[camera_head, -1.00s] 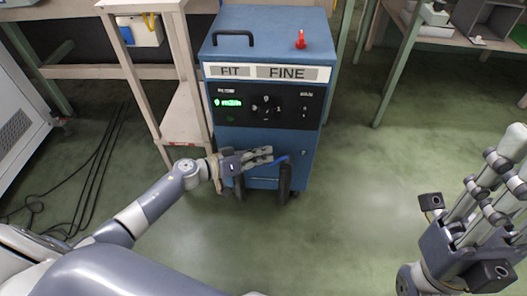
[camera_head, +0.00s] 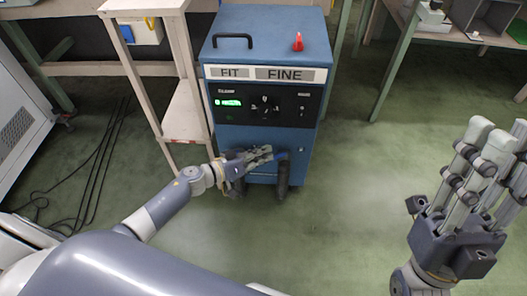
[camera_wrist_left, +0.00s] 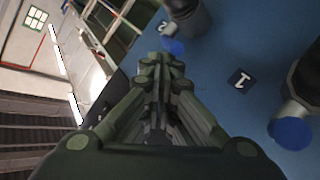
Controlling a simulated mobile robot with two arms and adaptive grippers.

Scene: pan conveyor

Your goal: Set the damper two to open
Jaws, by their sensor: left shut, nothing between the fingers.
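The blue cabinet (camera_head: 265,32) stands in front of me, with two dark cylinders low on its front, the left one (camera_head: 237,182) and the right one (camera_head: 283,182). My left gripper (camera_head: 262,153) is shut and empty close to the front, beside a blue part (camera_head: 281,155) on the right cylinder. In the left wrist view, the label 2 (camera_wrist_left: 162,27) is beside a dark cylinder (camera_wrist_left: 188,18) with a blue end (camera_wrist_left: 173,47), just beyond my fingertips. The label 1 (camera_wrist_left: 239,78) is near another blue-ended cylinder (camera_wrist_left: 305,75). My right gripper (camera_head: 492,135) is far from the cabinet.
The cabinet has a dark control panel (camera_head: 268,105) and a red knob (camera_head: 297,42) on top. A pale shelf stand (camera_head: 186,110) stands close on its left. A workbench (camera_head: 400,50) is at the back right. Green floor is clear right of the cabinet. Cables (camera_head: 95,175) lie at left.

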